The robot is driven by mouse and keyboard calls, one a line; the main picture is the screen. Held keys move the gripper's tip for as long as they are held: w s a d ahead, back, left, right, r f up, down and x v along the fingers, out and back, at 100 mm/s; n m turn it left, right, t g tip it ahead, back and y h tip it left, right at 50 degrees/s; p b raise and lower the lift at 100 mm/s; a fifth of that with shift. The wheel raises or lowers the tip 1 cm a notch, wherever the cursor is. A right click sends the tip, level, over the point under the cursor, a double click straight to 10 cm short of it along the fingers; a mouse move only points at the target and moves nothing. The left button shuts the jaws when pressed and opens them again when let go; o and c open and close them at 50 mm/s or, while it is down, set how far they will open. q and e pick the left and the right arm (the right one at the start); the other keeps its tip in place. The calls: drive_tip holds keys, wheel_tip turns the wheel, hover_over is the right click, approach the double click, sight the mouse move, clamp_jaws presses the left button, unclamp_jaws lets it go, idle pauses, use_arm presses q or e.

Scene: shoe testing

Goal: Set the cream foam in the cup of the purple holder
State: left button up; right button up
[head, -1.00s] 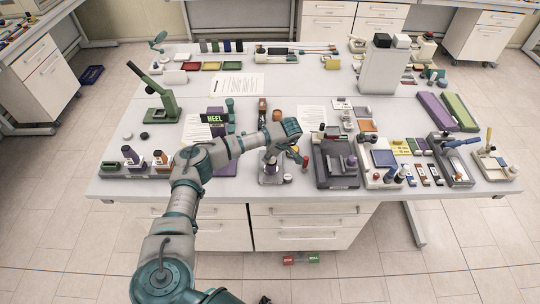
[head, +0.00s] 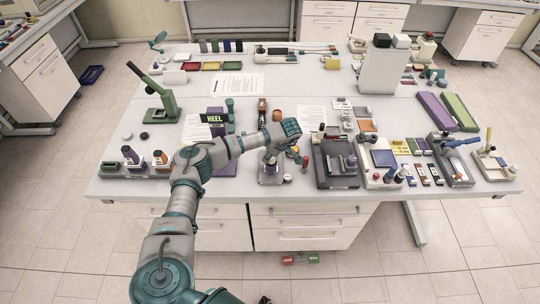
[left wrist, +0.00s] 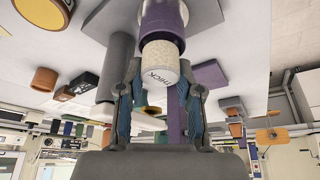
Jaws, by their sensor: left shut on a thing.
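The cream foam (left wrist: 161,54) is a speckled cylinder with a white end marked "THICK". In the left wrist view it sits between the fingers of my left gripper (left wrist: 160,72), which is shut on it. The foam's far end meets the purple cup of the holder (left wrist: 162,16); I cannot tell how deep it sits in it. In the head view the purple holder (head: 270,170) stands near the table's front edge, directly below my left gripper (head: 271,153), which hides the foam. My right gripper is not in view.
A dark grey fixture (head: 335,165) stands close to the right of the holder. A small white-topped piece (head: 287,178) lies beside it. A purple panel (head: 225,165) and a stand with bottles (head: 138,164) are to the left. The table's front edge is close.

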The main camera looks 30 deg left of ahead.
use_arm(q)
drive_tip(key=shift+f, duration=0.4)
drive_tip(key=shift+r, duration=0.2)
drive_tip(key=shift+r, duration=0.25)
idle(0.3)
wheel_tip(320, 180, up, 8)
drive_tip(key=p, duration=0.2)
drive_tip(key=shift+f+p, duration=0.2)
drive_tip(key=shift+p, duration=0.2)
drive_tip(key=s+d+f+m+t+h+b, duration=0.2)
drive_tip(key=s+d+m, duration=0.3)
drive_tip(key=d+m, duration=0.3)
drive_tip(key=s+d+f+m+t+h+b, duration=0.1)
drive_tip(key=s+d+m+t+h, duration=0.1)
drive_tip(key=s+d+m, duration=0.4)
drive_tip(key=d+m, duration=0.2)
drive_tip(key=shift+s+d+f+m+h+b, duration=0.2)
drive_tip(key=shift+d+f+m+h+b, duration=0.1)
drive_tip(key=shift+f+b, duration=0.05)
